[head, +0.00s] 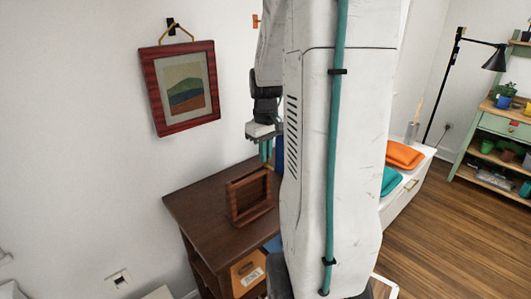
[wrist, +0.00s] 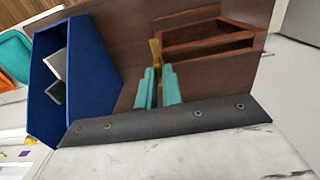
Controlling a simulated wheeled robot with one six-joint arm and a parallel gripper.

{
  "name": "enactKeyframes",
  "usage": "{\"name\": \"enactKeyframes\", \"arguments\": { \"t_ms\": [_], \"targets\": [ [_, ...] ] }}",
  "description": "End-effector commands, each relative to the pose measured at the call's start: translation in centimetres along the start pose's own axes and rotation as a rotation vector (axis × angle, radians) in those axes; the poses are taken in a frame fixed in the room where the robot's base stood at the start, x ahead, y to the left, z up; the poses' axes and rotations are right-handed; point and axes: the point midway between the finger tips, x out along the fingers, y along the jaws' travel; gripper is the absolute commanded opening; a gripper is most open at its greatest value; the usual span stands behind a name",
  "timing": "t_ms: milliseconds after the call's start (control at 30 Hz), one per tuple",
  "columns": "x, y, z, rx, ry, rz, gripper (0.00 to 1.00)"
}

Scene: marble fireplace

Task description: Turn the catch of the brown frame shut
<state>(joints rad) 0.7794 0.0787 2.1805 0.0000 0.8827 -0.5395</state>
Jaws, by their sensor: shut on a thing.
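The brown frame (head: 235,203) stands on the dark wooden table in the head view. The wrist view also shows it (wrist: 238,51), to the upper right of my fingertips. A small brass catch (wrist: 155,47) shows beside the frame's near end in the wrist view. My gripper (wrist: 158,72), with teal fingers, is shut on the catch. In the head view my gripper (head: 265,151) is pointed down just above and behind the frame, partly hidden by my arm. The catch cannot be made out in the head view.
A blue box (wrist: 88,45) with grey pieces inside stands left of my fingers in the wrist view. The dark table (head: 200,200) is bare left of the frame. A red-framed picture (head: 150,88) hangs on the wall. A white bench (head: 408,185) with cushions is at right.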

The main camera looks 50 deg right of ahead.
Motion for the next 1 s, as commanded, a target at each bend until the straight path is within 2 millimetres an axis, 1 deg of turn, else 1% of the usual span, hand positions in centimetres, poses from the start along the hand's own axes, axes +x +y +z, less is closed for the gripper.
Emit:
{"name": "enactKeyframes", "arguments": {
  "t_ms": [167,367,1000],
  "targets": [
    [-0.03,0.03,-0.01,0.059,0.001,0.0,0.0],
    [-0.04,0.06,-0.01,0.195,0.001,0.0,0.0],
    [-0.04,0.15,0.04,0.798,0.001,0.0,0.0]
  ]
}}
